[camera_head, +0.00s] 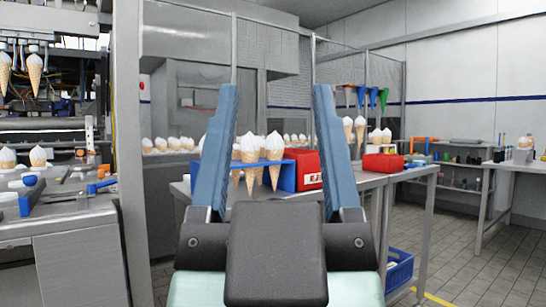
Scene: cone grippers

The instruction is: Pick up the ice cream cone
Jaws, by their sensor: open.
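My gripper (276,95) fills the lower middle of the head view, with two blue fingers spread wide and pointing up and away. It is open, and nothing shows held between the fingers. Seen between the fingers, several ice cream cones with white tops stand in a blue rack (285,178) on a metal table. The clearest cone (274,160) is at the rack's right part. Another cone (250,150) stands to its left. My left finger hides part of the rack's left end. The gripper appears well short of the cones.
A red box (306,168) sits right of the rack, and another red box (383,162) lies farther right on the metal table (409,173). A machine with cones (35,72) stands at left, behind a grey post (131,150). Floor (480,260) is clear at right.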

